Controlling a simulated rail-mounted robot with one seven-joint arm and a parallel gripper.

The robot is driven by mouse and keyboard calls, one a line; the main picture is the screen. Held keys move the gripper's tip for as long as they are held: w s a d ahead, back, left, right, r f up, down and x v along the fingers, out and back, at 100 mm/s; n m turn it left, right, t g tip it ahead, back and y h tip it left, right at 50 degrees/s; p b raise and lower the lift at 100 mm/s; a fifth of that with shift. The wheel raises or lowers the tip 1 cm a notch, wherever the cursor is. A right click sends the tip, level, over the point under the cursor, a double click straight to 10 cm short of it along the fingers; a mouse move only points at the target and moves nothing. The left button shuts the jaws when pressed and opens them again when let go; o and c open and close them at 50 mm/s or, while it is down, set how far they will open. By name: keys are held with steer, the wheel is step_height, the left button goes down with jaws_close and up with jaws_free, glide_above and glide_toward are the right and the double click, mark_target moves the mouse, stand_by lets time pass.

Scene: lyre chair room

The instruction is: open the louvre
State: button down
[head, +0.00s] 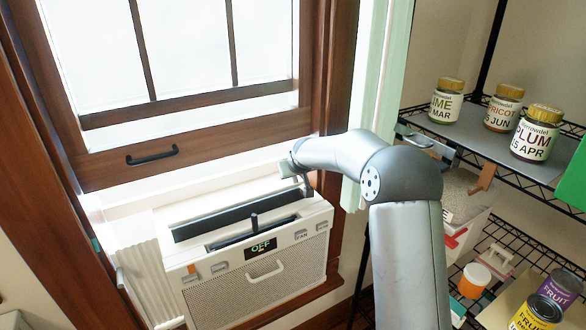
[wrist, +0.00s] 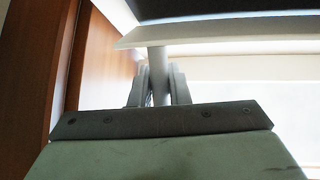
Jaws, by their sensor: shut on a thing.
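A white window air conditioner (head: 255,275) sits in the lower window opening. Its top has a long dark louvre slat (head: 235,212) and, in front of it, a dark slot with a small upright black tab (head: 254,222). My gripper (head: 298,180) is at the right end of the long slat, and my wrist partly hides this spot. In the wrist view my gripper (wrist: 158,82) is shut on a short pale post (wrist: 157,60). The post meets a pale-edged dark panel (wrist: 220,10) at the top of the picture. I cannot tell how far the louvre is tilted.
The raised window sash (head: 200,138) with a black handle (head: 152,156) is above the unit. A white pleated side panel (head: 148,282) is at its left. At the right, a wire shelf (head: 480,150) holds jars, cans and boxes close to my arm.

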stand_by(0.3)
steer(key=c, duration=1.4)
jaws_free()
steer(key=shift+o, duration=0.2)
steer(key=shift+r, duration=0.1)
steer(key=b+v, duration=0.3)
steer(key=v, duration=1.4)
steer(key=shift+s+b, duration=0.2)
steer(key=shift+b, duration=0.15)
steer(key=s+d+f+m+g, duration=0.1)
steer(key=s+f, duration=0.4)
steer(key=s, duration=0.8)
steer(key=s+d+f+m+g+h, duration=0.1)
steer(key=s+f+g, duration=0.3)
steer(key=s, duration=0.9)
steer(key=s+d+f+m+g, duration=0.1)
steer(key=s+d+f+g, duration=0.2)
steer(key=s+f, duration=0.4)
steer(key=s, duration=0.6)
steer(key=shift+s+f, duration=0.3)
